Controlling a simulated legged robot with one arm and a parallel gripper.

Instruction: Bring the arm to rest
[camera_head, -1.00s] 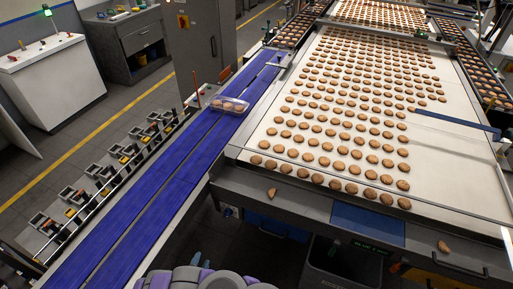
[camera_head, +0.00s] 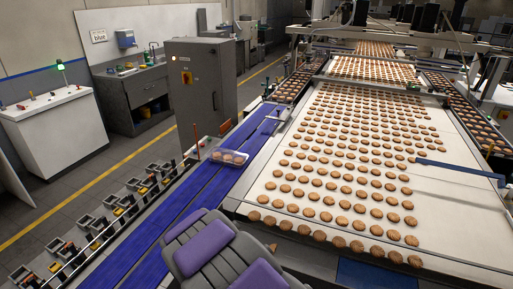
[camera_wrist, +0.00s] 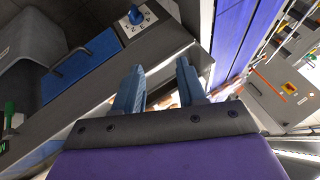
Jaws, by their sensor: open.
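My gripper (camera_wrist: 162,88) shows in the wrist view with its two blue-grey fingers apart and nothing between them. Behind the fingers lie the dark metal side of the biscuit line and a strip of the blue belt (camera_wrist: 231,35). In the head view, my grey arm with purple pads rises at the bottom middle, in front of the blue belt (camera_head: 135,255). My fingers do not show in the head view. A clear tray (camera_head: 229,156) with several biscuits sits on the belt, beyond my arm and apart from it.
A wide white conveyor (camera_head: 440,215) with rows of biscuits fills the right side. A grey cabinet (camera_head: 203,85) stands behind the belt. Several small devices on a rail (camera_head: 110,222) line the belt's left. The floor further left is clear.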

